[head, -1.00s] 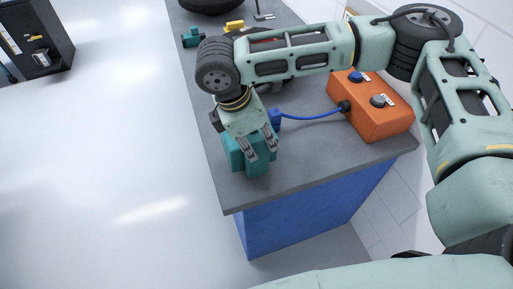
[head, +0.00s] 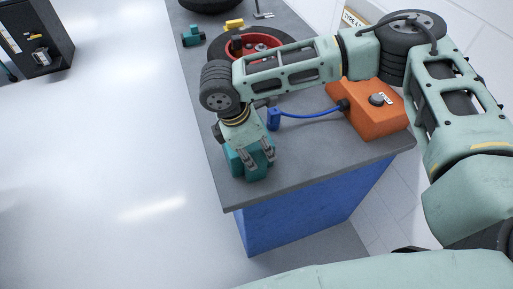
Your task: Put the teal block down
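The teal block (head: 236,163) is at the near left end of the grey bench top (head: 310,160). My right gripper (head: 259,165) points down at it from above, with its two grey fingers over the block and teal showing between them. The fingers look closed on the block, though their contact is partly hidden. I cannot tell whether the block's underside touches the bench. My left gripper is not in view.
A blue connector (head: 273,119) on a cable runs to an orange box (head: 370,112) on the right. A red wheel-like part (head: 270,44), a yellow piece (head: 234,25) and a small teal item (head: 193,37) are farther back. Open floor lies left.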

